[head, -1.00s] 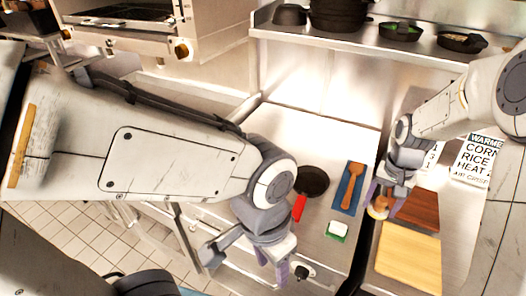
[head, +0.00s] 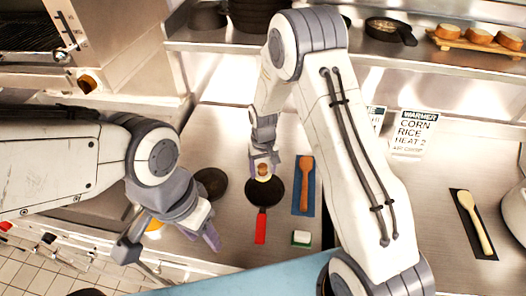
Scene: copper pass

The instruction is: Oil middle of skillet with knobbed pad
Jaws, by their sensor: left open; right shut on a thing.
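The black skillet (head: 268,196) with a red handle (head: 261,228) lies on the steel counter, its handle toward me. My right gripper (head: 262,168) is shut on the knobbed pad (head: 262,177), which has a brown knob and a pale underside. The pad is over the far part of the skillet's pan; I cannot tell whether it touches the surface. My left gripper (head: 208,232) is open and empty, left of the skillet near the counter's front edge.
A dark round disc (head: 211,184) lies left of the skillet. A wooden spoon (head: 304,182) on a blue mat (head: 303,208) and a green-and-white sponge (head: 301,238) are to its right. Another spoon (head: 473,218) lies on a dark mat at far right. Pans stand on the shelf (head: 330,52) behind.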

